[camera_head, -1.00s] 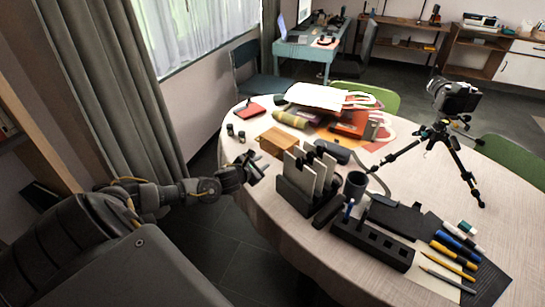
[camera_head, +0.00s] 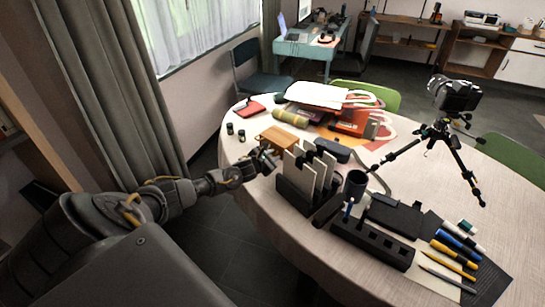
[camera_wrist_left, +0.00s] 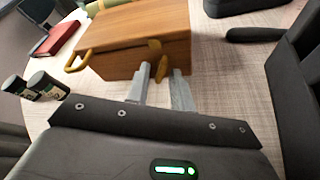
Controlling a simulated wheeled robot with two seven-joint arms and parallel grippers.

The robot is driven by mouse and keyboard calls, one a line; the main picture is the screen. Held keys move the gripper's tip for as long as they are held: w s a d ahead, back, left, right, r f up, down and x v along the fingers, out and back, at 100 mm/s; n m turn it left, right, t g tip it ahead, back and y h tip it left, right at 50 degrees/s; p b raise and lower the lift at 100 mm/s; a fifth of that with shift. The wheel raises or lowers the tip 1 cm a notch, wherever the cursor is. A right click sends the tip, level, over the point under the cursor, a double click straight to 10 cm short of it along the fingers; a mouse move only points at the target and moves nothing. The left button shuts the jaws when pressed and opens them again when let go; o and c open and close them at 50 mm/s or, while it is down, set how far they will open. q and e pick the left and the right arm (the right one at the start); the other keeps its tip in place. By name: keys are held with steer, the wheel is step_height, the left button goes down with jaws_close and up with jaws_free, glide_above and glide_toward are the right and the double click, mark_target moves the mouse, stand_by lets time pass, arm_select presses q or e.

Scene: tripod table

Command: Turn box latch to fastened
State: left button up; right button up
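The wooden box (camera_head: 274,134) sits near the left edge of the round table; in the wrist view its body (camera_wrist_left: 150,27) fills the upper middle. A brass-coloured latch (camera_wrist_left: 162,67) shows on its near face, below a small brass tab on the lid, and looks slightly tilted. A curved brass handle (camera_wrist_left: 78,62) is at the box's left. My left gripper (camera_wrist_left: 162,76) is open, its two fingertips on either side of the latch; contact cannot be told. In the head view the left gripper (camera_head: 266,160) is close to the box's near side. My right gripper is not in view.
Two small dark canisters (camera_wrist_left: 38,87) stand left of the box, with a red book (camera_wrist_left: 58,38) beyond. A black holder with upright pale panels (camera_head: 303,185) stands close on the right. A camera tripod (camera_head: 440,130) stands further right.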

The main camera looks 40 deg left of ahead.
arm_select(q)
jaws_close()
steer(key=shift+a+f+n+h+b, duration=0.1)
steer(key=shift+n+h+b, duration=0.35)
steer(key=shift+n+b, duration=0.15)
steer(key=shift+a+f+n+h+b, duration=0.1)
steer(key=shift+n+h+b, duration=0.35)
steer(key=shift+n, duration=0.15)
steer(key=shift+n+b, duration=0.3)
steer(key=shift+r+n+h, duration=0.15)
steer(key=shift+n+h, duration=0.15)
steer(key=shift+h, duration=0.2)
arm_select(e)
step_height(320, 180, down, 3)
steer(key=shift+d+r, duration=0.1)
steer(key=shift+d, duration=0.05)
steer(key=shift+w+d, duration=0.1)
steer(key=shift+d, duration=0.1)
arm_select(q)
steer(key=shift+o, duration=1)
jaws_free()
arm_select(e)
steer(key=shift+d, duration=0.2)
arm_select(q)
steer(key=shift+s, duration=0.15)
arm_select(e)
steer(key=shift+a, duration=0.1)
